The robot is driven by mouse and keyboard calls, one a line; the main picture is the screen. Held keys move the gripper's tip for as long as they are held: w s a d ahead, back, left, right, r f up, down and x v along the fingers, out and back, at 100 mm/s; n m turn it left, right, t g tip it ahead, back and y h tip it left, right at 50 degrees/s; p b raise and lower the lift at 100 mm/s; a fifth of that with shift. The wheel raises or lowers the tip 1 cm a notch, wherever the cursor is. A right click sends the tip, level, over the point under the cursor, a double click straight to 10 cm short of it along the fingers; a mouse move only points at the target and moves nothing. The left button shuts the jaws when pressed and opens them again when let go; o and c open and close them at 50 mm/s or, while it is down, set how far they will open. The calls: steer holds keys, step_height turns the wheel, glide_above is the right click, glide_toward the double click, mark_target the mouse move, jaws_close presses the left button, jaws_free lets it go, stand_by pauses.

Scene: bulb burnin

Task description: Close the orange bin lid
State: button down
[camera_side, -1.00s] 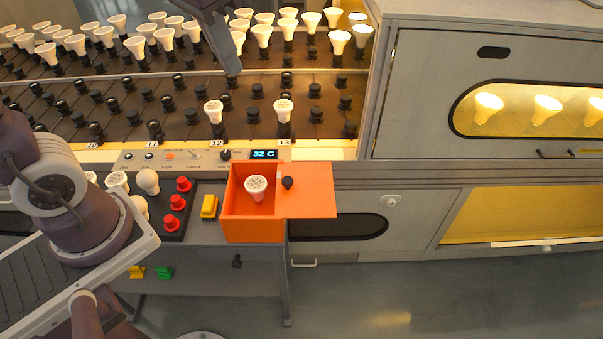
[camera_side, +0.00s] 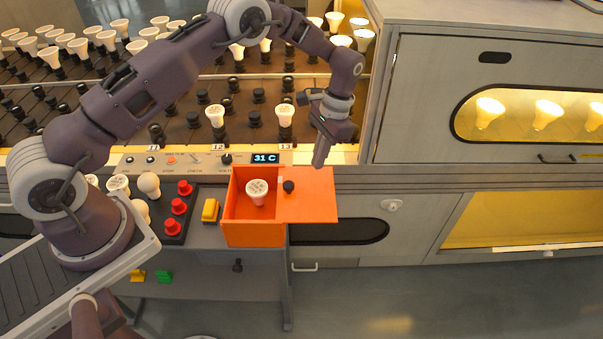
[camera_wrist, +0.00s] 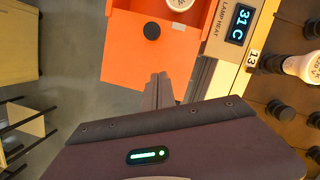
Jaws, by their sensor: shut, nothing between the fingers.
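The orange bin (camera_side: 254,234) stands at the right end of the control bench, with a white bulb (camera_side: 257,190) inside it. Its orange lid (camera_side: 313,207) is slid out to the right, leaving the bin open. A black knob (camera_side: 288,187) sits on the lid near its left edge. My gripper (camera_side: 319,163) is shut and empty, pointing down above the back right part of the lid, right of the knob. In the wrist view, the shut fingers (camera_wrist: 158,88) show beside the lid (camera_wrist: 140,50) and its knob (camera_wrist: 152,31). I cannot tell whether the fingertips touch the lid.
A display (camera_side: 265,158) reading 31 C sits behind the bin. Red buttons (camera_side: 180,206), a yellow switch (camera_side: 210,210) and loose bulbs stand to its left. Racks of bulbs fill the back. A grey cabinet (camera_side: 430,110) stands at the right, close to my gripper.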

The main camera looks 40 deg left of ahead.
mark_target(297, 189)
steer(key=x, duration=0.4)
steer(key=shift+s+r, duration=0.1)
steer(key=s, duration=0.1)
steer(key=s+a, duration=0.1)
steer(key=shift+s+r, duration=0.1)
steer(key=shift+s, duration=0.15)
steer(key=shift+s+a, duration=0.15)
steer(key=shift+s, duration=0.35)
steer(key=s+a, duration=0.9)
steer(key=shift+s+a, duration=0.35)
steer(key=shift+s, duration=0.15)
